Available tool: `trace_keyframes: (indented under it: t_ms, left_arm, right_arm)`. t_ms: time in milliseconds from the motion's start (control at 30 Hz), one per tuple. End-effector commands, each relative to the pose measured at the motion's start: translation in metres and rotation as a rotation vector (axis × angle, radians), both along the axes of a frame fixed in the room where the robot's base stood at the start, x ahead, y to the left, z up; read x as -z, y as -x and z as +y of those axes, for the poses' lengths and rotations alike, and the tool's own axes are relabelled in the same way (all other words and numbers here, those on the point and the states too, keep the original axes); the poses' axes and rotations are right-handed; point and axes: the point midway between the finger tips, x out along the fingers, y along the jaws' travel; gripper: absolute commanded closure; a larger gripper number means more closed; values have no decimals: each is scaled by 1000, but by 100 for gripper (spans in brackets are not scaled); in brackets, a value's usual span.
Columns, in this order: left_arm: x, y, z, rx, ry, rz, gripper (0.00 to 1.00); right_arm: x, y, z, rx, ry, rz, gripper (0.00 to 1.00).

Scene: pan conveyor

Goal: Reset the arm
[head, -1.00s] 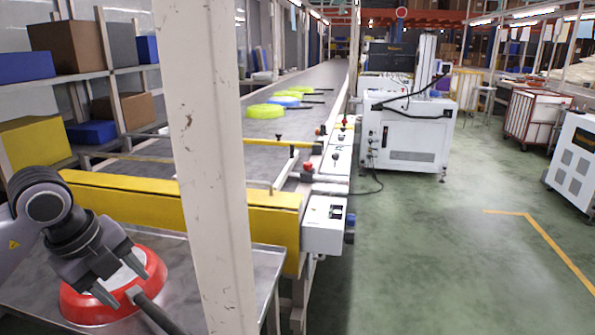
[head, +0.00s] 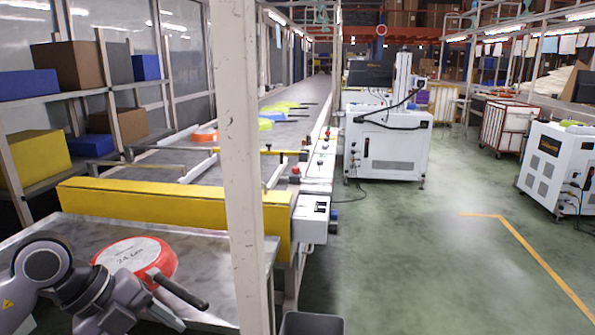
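A red pan (head: 163,262) lies upside down on the metal table (head: 215,270), its pale labelled base up and its black handle (head: 180,293) pointing to the lower right. My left gripper (head: 128,312) is low at the picture's bottom left, on the near side of the pan. My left arm (head: 40,268) is bent at the lower left. My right gripper is not in view.
A white post (head: 240,170) stands in front of the conveyor (head: 190,165). A yellow barrier (head: 180,205) edges the table. Green pans (head: 280,107) and an orange pan (head: 205,135) lie on the belt. A grey bin (head: 312,324) stands at the bottom.

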Motion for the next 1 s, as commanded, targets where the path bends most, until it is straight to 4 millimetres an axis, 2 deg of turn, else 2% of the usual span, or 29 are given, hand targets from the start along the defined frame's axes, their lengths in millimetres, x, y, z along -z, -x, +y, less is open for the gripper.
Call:
trace_keyframes:
  t_ms: [33,100,200,300,433,567,667,767,800,867,1000]
  left_arm:
    - [-1,8,-26,69,120,2,47]
    - [-6,19,-58,143,298,-17,47]
    - [-22,32,-96,190,571,-54,47]
    - [-44,37,-119,151,840,-104,47]
    - [-67,32,-125,-20,1138,-169,47]
    - [-70,17,-108,-312,1342,-216,47]
    - [-52,7,-87,-591,1416,-223,47]
    - [-16,7,-63,-896,1410,-191,47]
    - [2,10,-54,-1018,1386,-167,47]
    - [33,21,-43,-1195,1329,-114,47]
    - [103,65,-30,-1517,1142,51,47]
  right_arm:
    - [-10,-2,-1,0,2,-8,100]
    - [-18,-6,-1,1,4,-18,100]
    - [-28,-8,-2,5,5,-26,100]
    - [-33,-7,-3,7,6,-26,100]
    - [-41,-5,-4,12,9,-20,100]
    - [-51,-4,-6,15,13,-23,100]
    - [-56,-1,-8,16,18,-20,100]
    - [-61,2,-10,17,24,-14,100]
    - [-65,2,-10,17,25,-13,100]
    - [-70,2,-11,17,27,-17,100]
    - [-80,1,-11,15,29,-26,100]
